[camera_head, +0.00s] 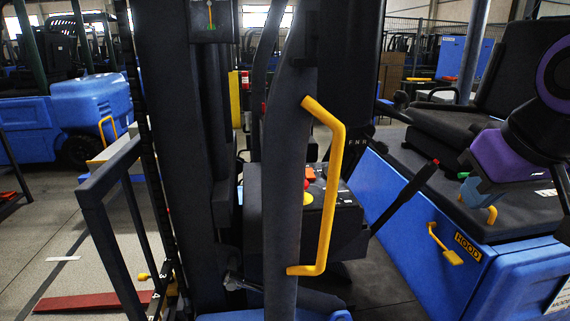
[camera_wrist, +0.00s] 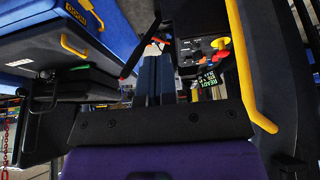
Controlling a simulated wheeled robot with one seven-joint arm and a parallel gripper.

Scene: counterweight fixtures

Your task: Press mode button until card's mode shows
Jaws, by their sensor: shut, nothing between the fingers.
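The dark control console (camera_head: 335,215) stands behind a yellow grab handle in the head view. It carries a red knob (camera_head: 307,183), a yellow part beneath it and small buttons too small to read. In the wrist view, the console shows the red knob (camera_wrist: 221,43) and a small display (camera_wrist: 208,79) with green text that seems to start with READY. I cannot make out which control is the mode button, nor a mode card. My gripper (camera_head: 466,200) is right of the console, above the blue hood, apart from the console. Its blue fingers (camera_wrist: 156,60) are shut and empty.
The yellow grab handle (camera_head: 330,190) and dark post stand in front of the console. A black lever with a red tip (camera_head: 435,162) rises between console and gripper. The seat (camera_head: 440,140) and blue hood (camera_head: 500,265) are at right.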

